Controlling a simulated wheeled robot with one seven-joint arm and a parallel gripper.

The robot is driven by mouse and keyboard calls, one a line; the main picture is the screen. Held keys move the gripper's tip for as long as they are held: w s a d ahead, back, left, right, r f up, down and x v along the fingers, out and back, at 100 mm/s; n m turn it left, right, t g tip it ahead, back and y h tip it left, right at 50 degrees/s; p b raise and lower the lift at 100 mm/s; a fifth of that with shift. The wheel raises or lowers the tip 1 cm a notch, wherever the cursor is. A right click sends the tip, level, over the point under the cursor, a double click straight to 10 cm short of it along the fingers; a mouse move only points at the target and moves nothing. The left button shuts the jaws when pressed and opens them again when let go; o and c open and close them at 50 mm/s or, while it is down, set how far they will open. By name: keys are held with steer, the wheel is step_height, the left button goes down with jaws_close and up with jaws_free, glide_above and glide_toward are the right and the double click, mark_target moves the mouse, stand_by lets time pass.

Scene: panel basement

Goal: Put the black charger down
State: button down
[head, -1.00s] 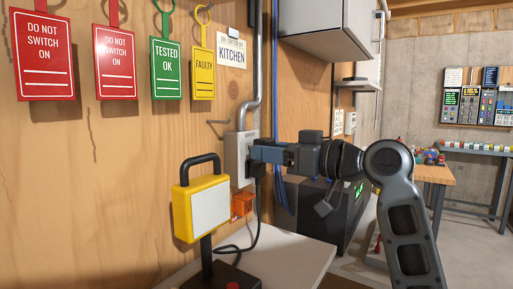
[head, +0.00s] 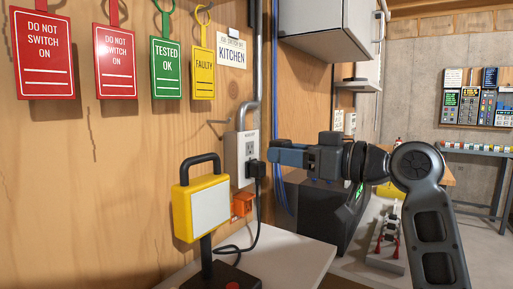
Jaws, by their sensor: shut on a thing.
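My gripper (head: 280,154) is shut and stands just right of the wall outlet, clear of it. A small dark piece shows at its fingertips, which I take to be the black charger (head: 273,143). The blue-grey fingers hide most of it. The grey outlet (head: 238,143) on the wooden wall has its upper socket bare. A black plug (head: 257,170) with a cable sits in its lower socket.
A yellow work lamp (head: 201,211) stands on a pale bench top (head: 297,262) below the outlet. The bench has bare room right of the lamp. A dark box (head: 315,212) stands beyond the bench. A wall cabinet (head: 322,25) hangs above. Tags hang on the wall at left.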

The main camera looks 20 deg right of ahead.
steer(key=shift+s+d, duration=0.2)
stand_by(0.6)
steer(key=s+d+r+p, duration=0.2)
steer(key=d+r, duration=0.1)
steer(key=r, duration=1.5)
steer(key=s+d+r+p, duration=0.2)
steer(key=s+r, duration=0.1)
steer(key=r, duration=1.4)
steer(key=s+a+r+p, duration=0.1)
steer(key=s+a+r, duration=0.1)
steer(key=r, duration=0.5)
steer(key=s+a+r+p, duration=0.1)
steer(key=s+a+r, duration=0.15)
steer(key=r, duration=0.55)
steer(key=w+a+f, duration=0.1)
steer(key=a+f, duration=0.1)
steer(key=a, duration=0.1)
steer(key=w+a+f+p, duration=0.1)
steer(key=w+a+f, duration=0.1)
steer(key=w+a+f+p, duration=0.1)
steer(key=w+a+f, duration=0.1)
steer(key=a+f, duration=0.1)
steer(key=shift+a, duration=0.3)
steer(key=shift+a+f+p, duration=0.1)
steer(key=shift+f+p, duration=0.35)
steer(key=shift+f, duration=1.65)
